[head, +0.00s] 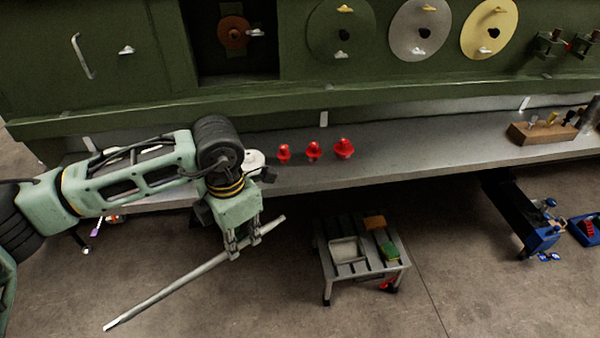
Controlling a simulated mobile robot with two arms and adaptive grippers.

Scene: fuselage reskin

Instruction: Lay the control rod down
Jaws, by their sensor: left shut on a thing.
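The control rod (165,291) is a long, thin, pale grey bar. It slants from the lower left up to the right in the head view. My left gripper (243,244) is shut on the rod near its upper right end, and a short piece of rod sticks out past the fingers. The rod is held in front of the grey bench (420,152), and its lower left end shows against the floor. I cannot tell whether that end touches the floor. My right gripper is not in view.
Several red knobbed pieces (313,150) stand on the bench. A small slatted stool (338,268) with a tray, an orange block and a green block stands right of the rod. A wooden block (542,131) with tools sits at the bench's right. Floor (270,310) at front is clear.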

